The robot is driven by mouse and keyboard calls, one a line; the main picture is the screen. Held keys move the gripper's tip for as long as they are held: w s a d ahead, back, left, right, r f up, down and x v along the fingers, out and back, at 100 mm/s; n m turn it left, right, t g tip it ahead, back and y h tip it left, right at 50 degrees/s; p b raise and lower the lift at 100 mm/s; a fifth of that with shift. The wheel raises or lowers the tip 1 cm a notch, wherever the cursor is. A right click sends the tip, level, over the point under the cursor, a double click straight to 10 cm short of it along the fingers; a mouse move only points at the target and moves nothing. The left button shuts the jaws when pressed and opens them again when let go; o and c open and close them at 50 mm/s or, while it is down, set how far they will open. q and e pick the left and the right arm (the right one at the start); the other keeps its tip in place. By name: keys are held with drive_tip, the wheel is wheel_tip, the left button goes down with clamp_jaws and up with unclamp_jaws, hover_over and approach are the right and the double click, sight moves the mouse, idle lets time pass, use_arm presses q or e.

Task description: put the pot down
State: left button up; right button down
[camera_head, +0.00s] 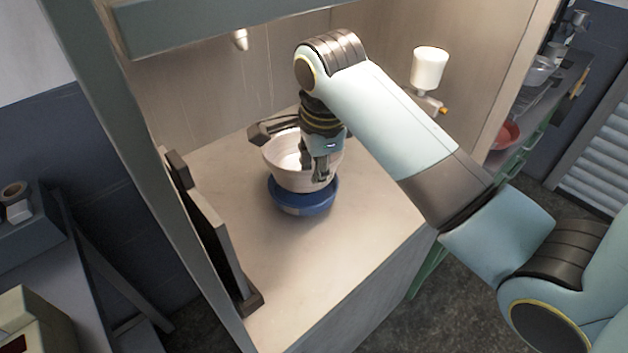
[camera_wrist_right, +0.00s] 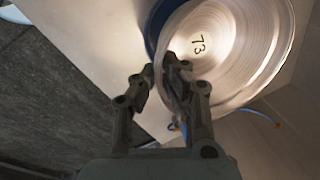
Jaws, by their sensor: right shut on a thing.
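The pot (camera_head: 290,173) is a pale metal vessel with a rounded wall. It sits on or just above a blue round base (camera_head: 303,202) on the counter; I cannot tell whether they touch. My right gripper (camera_head: 322,172) is shut on the pot's near right rim. In the right wrist view my right gripper (camera_wrist_right: 168,75) pinches the wall of the pot (camera_wrist_right: 255,50), whose inside is bare with a "73" marked on the bottom. Part of the blue base (camera_wrist_right: 155,22) shows behind it. My left gripper is not in view.
The counter (camera_head: 262,262) has free room in front of the blue base. A dark upright frame (camera_head: 215,235) stands along its left edge. A white cup-like dispenser (camera_head: 429,68) is on the right wall. A shelf with a red bowl (camera_head: 503,135) stands farther right.

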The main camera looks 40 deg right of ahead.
drive_tip(key=shift+a+f, duration=0.15)
drive_tip(key=shift+f, duration=0.1)
drive_tip(key=x, duration=0.3)
drive_tip(key=shift+s+a+f+p, duration=0.1)
drive_tip(key=shift+s+f+p, duration=0.25)
drive_tip(key=shift+f+p, duration=0.1)
drive_tip(key=c, duration=1.5)
unclamp_jaws()
drive_tip(key=shift+f, duration=0.1)
drive_tip(key=b+v, duration=0.1)
drive_tip(key=v, duration=1.1)
drive_tip(key=shift+s+b, duration=0.1)
drive_tip(key=shift+b, duration=0.2)
